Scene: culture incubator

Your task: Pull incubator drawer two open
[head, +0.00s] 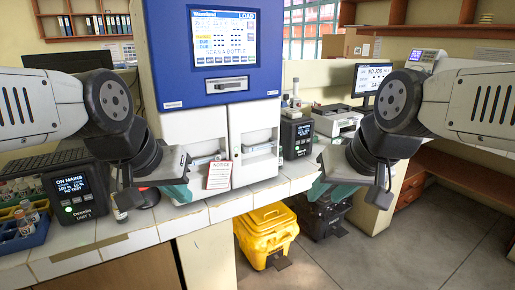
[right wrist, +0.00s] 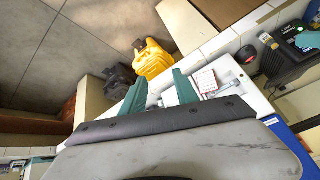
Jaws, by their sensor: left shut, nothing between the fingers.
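The incubator has a blue upper housing (head: 212,60) with a lit screen and a white lower front (head: 243,125). Pale drawer fronts or recesses show low in its two sections, the left one (head: 205,160) and the right one (head: 258,149). I cannot tell which is drawer two. My left gripper (head: 180,194), with teal fingers, is shut and empty in front of the lower left section, beside a notice card. My right gripper (head: 332,190) is right of the incubator, apart from it. In the right wrist view its teal fingers (right wrist: 160,92) are spread, with nothing clearly held.
The notice card (head: 219,175) stands at the incubator's foot. A yellow bin (head: 267,232) and a dark bin (head: 322,215) stand on the floor below the counter. A black device (head: 75,195) and a blue bottle rack (head: 25,236) sit at left. Open floor lies at right.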

